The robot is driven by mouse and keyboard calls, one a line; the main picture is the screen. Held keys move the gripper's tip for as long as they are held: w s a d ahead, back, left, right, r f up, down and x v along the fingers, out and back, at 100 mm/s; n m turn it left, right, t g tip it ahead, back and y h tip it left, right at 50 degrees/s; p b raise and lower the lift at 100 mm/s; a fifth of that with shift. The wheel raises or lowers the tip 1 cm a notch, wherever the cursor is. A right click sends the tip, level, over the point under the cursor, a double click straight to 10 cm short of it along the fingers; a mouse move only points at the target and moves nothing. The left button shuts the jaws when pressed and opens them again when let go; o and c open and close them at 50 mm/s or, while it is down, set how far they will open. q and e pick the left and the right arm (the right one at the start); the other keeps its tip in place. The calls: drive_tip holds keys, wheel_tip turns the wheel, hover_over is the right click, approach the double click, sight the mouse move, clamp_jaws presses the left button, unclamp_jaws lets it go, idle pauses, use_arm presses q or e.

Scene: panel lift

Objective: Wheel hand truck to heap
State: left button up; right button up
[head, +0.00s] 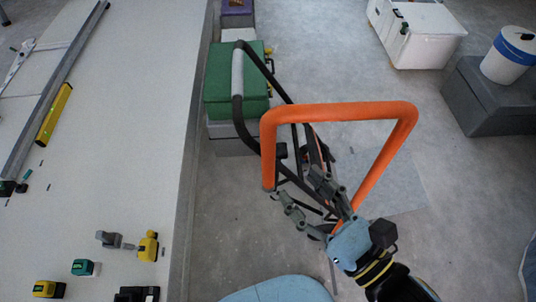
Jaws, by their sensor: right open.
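A hand truck shows in the middle of the head view, with a thick orange loop handle (340,111) nearest me. Black tubes (270,75) and a pale grey grip (238,75) show behind it; I cannot tell whether all belong to one frame. My right gripper (297,184) is open, its two grey fingers spread below the orange bar and inside the loop's outline. The truck's lower part is partly hidden by my gripper. My left gripper is out of view. No clear heap is visible.
A long pale panel (110,140) fills the left, bearing a yellow level (54,114) and several tools. A green box (222,85) stands behind the truck. A white chest (420,35) and a grey box (490,100) stand at right. Right-hand floor is clear.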

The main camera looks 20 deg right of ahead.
sight(273, 158)
drive_tip(key=p+x, duration=0.1)
drive_tip(key=x, duration=0.8)
drive_tip(key=shift+p, duration=0.35)
drive_tip(key=shift+w+a, duration=0.15)
drive_tip(key=shift+w, duration=0.05)
clamp_jaws()
